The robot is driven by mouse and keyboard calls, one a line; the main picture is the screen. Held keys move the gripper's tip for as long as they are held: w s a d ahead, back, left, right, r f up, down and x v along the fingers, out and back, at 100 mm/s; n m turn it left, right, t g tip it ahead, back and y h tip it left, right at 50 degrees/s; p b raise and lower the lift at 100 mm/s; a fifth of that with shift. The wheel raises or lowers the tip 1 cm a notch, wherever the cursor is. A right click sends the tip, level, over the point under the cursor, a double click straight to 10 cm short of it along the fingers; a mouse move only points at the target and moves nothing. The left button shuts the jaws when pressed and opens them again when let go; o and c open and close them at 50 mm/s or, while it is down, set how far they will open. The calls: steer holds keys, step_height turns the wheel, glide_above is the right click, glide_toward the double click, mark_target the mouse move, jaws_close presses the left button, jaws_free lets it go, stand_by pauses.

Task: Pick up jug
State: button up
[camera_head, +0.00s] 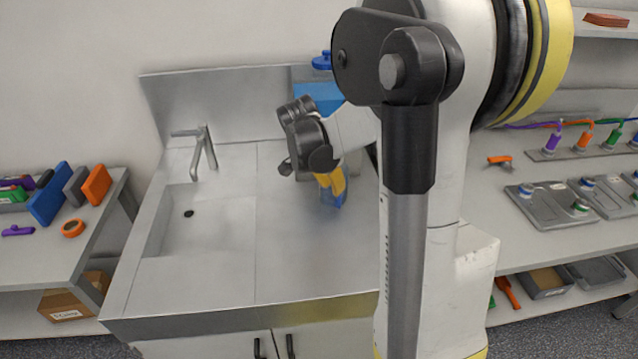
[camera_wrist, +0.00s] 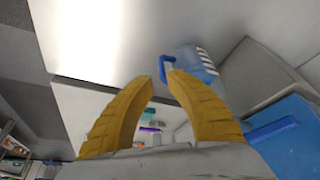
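The jug (camera_wrist: 195,65) shows in the wrist view as a clear bluish body with white stripes and a blue handle. Its handle lies at the tips of my gripper (camera_wrist: 161,78), whose two yellow fingers curve toward each other with a narrow gap between the tips. The gripper looks open, and I see no clear grip on the handle. In the head view my gripper (camera_head: 331,182) points down over the counter right of the sink. A blue part of the jug (camera_head: 333,198) shows just below the fingers; the rest is hidden behind them and my arm.
The steel counter (camera_head: 285,265) holds a sink basin (camera_head: 200,240) and a faucet (camera_head: 203,150) at left. A blue container (camera_head: 318,97) stands behind my gripper near the backsplash. Shelves with coloured items (camera_head: 95,185) stand at left, and a bench with trays (camera_head: 555,205) at right.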

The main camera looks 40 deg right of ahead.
mark_target(339, 207)
steer(key=b+x, duration=0.3)
steer(key=x, duration=0.6)
steer(key=shift+w+b, duration=0.1)
steer(key=shift+b, duration=0.25)
jaws_close()
